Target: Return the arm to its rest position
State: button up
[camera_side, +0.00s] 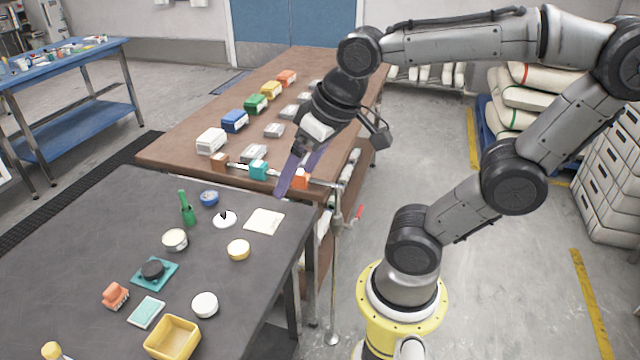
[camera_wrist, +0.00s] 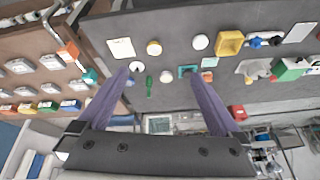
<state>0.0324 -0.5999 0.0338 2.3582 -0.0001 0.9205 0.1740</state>
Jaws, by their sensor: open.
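My gripper (camera_side: 300,172) hangs from the arm above the gap between the dark table and the brown bench, near the dark table's far right corner. Its two purple fingers are apart with nothing between them; they also show spread in the wrist view (camera_wrist: 160,80). It is clear of the tabletop items. My arm arches up from its yellow base on the right, over the floor, to the gripper.
The dark table (camera_side: 70,240) holds a green grinder-like item (camera_side: 187,208), a yellow bin (camera_side: 172,338), small bowls and a teal holder (camera_side: 155,272). The brown bench (camera_side: 185,170) carries several coloured boxes.

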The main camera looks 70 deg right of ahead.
jog(key=s, duration=0.1)
jog(key=s+f+n, duration=0.1)
jog(key=s+n, duration=0.1)
jog(key=shift+s+a+f+t, duration=0.3)
jog(key=shift+s+a, duration=0.05)
jog(key=shift+s, duration=0.05)
jog(key=w+d+r+t, duration=0.15)
jog(key=w+t, duration=0.25)
jog(key=w, duration=0.6)
jog(key=w+d+r+t, duration=0.15)
jog(key=w+t, duration=0.25)
jog(key=w, duration=0.5)
notch_tip(320, 180, down, 15)
jog(key=w+d+m+g+h, duration=0.1)
jog(key=w+d+h, duration=0.1)
jog(key=w+d, duration=0.1)
jog(key=x, duration=0.9)
jog(key=shift+f, duration=0.3)
jog(key=shift+a, duration=0.1)
